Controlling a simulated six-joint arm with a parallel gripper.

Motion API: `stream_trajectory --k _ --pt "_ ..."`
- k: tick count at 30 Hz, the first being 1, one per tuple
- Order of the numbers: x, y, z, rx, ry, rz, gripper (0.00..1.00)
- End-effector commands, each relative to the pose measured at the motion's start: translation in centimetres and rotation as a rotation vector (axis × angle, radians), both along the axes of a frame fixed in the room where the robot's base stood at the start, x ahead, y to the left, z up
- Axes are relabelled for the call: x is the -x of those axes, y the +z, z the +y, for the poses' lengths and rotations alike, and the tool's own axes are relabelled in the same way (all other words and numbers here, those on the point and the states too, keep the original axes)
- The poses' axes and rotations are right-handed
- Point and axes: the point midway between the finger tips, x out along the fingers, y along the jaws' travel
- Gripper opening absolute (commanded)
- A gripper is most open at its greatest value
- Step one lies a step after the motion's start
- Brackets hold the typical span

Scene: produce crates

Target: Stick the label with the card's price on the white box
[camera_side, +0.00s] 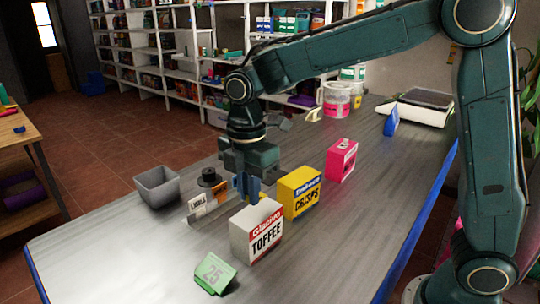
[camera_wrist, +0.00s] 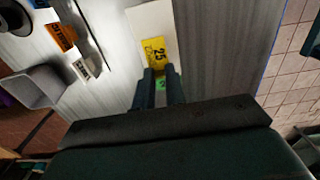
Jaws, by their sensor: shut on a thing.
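The white box (camera_side: 242,237), marked TOFFEE, stands upright on the counter. Its pale top (camera_wrist: 139,22) shows in the wrist view. The green price card (camera_side: 215,273) reads 25 and stands in front of the box; part of it (camera_wrist: 161,84) shows between my fingers. In the wrist view my gripper (camera_wrist: 161,73) is shut on a yellow label (camera_wrist: 155,50) marked 25. The label overlaps the box top in that view; I cannot tell whether it touches.
A label holder (camera_side: 197,203) with white and orange labels stands left of the box, by a grey bin (camera_side: 158,188) and a black round object (camera_side: 208,178). A yellow CRISPS box (camera_side: 301,192) and a pink box (camera_side: 342,161) stand behind right. The front right counter is clear.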

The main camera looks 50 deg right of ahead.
Motion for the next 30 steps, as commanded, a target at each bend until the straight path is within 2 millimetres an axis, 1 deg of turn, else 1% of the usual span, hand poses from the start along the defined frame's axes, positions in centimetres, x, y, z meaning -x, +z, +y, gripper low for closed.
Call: stream_trajectory --k 6,12,30 --pt "0.0 -1.6 0.0 0.000 0.000 0.002 0.00" --pt "0.0 -2.4 0.0 0.000 0.000 0.002 0.00" --pt "0.0 -2.5 0.0 0.000 0.000 0.000 0.00"
